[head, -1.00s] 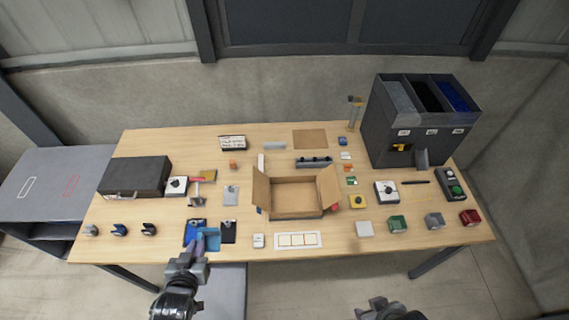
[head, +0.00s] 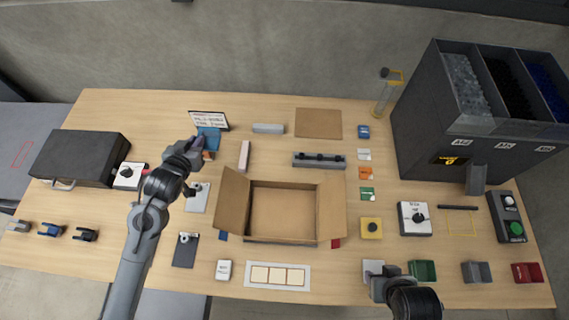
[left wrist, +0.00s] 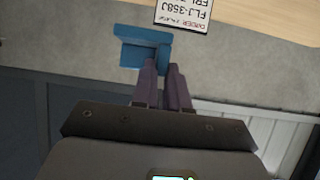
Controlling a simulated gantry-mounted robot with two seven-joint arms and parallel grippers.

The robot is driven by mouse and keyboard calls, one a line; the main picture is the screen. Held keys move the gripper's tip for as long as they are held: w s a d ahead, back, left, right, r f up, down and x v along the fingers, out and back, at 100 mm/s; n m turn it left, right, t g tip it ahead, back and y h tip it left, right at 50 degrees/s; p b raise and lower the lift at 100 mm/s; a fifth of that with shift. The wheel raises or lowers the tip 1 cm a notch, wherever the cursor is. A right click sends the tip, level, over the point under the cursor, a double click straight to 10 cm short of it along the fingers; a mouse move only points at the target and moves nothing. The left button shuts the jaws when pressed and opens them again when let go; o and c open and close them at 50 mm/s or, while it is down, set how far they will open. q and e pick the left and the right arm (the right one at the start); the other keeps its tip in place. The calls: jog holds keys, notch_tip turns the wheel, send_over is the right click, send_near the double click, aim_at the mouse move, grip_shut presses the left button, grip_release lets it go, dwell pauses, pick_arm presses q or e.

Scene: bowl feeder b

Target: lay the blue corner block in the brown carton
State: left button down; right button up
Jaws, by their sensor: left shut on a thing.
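The blue corner block (head: 209,137) is held in my left gripper (head: 194,147), which is shut on it. In the head view it appears near the sign at the back left of the table. The left wrist view shows the block (left wrist: 143,46) at the fingertips (left wrist: 165,72), in front of the wall and table edge. The brown carton (head: 283,210) stands open and empty in the middle of the table, to the right of and nearer than the block. My right gripper (head: 388,278) is at the front right; its jaws are unclear.
A black case (head: 78,158) lies at the left. A white sign (head: 208,120) stands just behind the block. A pink bar (head: 244,155) and black rail (head: 319,160) lie behind the carton. A tall dark bin unit (head: 440,110) fills the back right.

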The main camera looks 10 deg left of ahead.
pick_arm(q)
jog(key=shift+w+a+f+b, duration=0.3)
jog(key=shift+w+f+b, duration=0.3)
jog(key=shift+f, duration=0.3)
jog(key=f+b, duration=0.1)
jog(key=b, duration=0.4)
send_over(221, 169)
jog(key=s+a, duration=0.2)
jog(key=s, duration=0.1)
notch_tip(221, 169, down, 14)
jog(key=shift+r, duration=0.1)
pick_arm(e)
jog(key=f, duration=0.7)
jog(key=shift+s+f, duration=0.25)
pick_arm(q)
jog(key=shift+w+d+f, duration=0.1)
jog(key=shift+d+f, duration=0.05)
jog(key=shift+d, duration=0.5)
jog(key=shift+w+d+f, duration=0.1)
jog(key=shift+d+f, duration=0.1)
jog(key=shift+d, duration=0.5)
jog(key=shift+w+d+f, duration=0.1)
jog(key=shift+d+f, duration=0.05)
jog(key=shift+d, duration=0.5)
pick_arm(e)
jog(key=shift+d+f, duration=0.1)
jog(key=shift+f, duration=0.05)
pick_arm(q)
jog(key=shift+a+f, duration=0.15)
